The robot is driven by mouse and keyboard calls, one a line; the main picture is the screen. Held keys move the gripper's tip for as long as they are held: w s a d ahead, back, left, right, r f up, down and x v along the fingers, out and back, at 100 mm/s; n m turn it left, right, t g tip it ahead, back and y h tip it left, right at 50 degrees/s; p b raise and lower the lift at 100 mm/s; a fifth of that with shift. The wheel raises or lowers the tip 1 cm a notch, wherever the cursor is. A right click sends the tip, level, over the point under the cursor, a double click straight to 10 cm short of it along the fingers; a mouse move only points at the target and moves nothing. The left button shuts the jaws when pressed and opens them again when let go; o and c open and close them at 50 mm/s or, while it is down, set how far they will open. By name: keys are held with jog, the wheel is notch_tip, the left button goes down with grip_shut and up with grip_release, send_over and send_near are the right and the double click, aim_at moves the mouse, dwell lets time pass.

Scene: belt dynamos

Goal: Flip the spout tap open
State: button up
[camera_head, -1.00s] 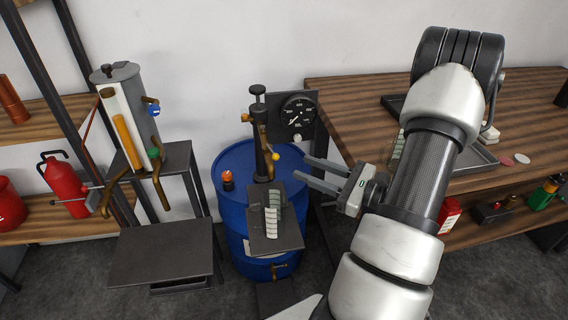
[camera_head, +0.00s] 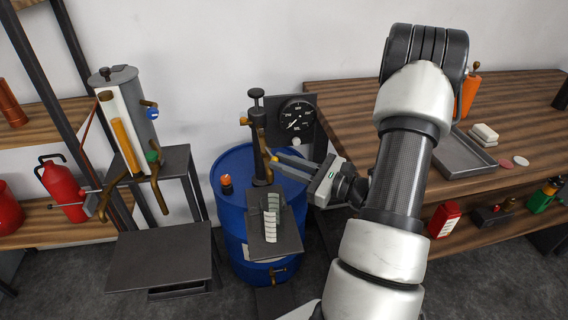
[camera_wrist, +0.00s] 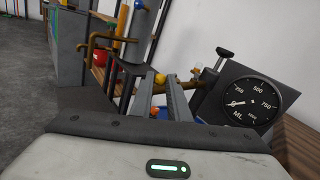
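The brass spout tap (camera_head: 264,148) is on the black pump column that stands on the blue drum (camera_head: 228,205). Its small yellow knob (camera_head: 274,159) is at the tips of my gripper (camera_head: 279,160), which reaches in from the right. In the wrist view, the yellow knob (camera_wrist: 160,78) shows between the two fingertips, with a gap between the fingers (camera_wrist: 159,82). My gripper is open, with its fingers fairly close together. I cannot tell whether they touch the knob. Part of the brass spout is hidden behind the fingers and the column.
A round gauge (camera_head: 297,115) on a dark plate stands just behind the pump. A dark platform (camera_head: 280,242) with a white-marked scale is below the tap. A wooden bench (camera_head: 350,100) is at right. A metal cylinder (camera_head: 127,110) with brass taps stands at left.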

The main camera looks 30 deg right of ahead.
grip_shut()
jog(key=shift+a+m+t+h+b, duration=0.2)
jog(key=shift+a+m+t+h, duration=0.45)
jog(key=shift+h, duration=0.45)
jog(key=shift+a+m+t+h+b, duration=0.15)
jog(key=shift+a+m+t+h, duration=0.25)
jog(key=shift+m+h, duration=0.6)
jog(key=o, duration=0.7)
grip_release()
jog(key=v, duration=1.7)
jog(key=shift+s+p, duration=0.25)
jog(key=shift+p, duration=0.1)
jog(key=shift+a+r, duration=0.1)
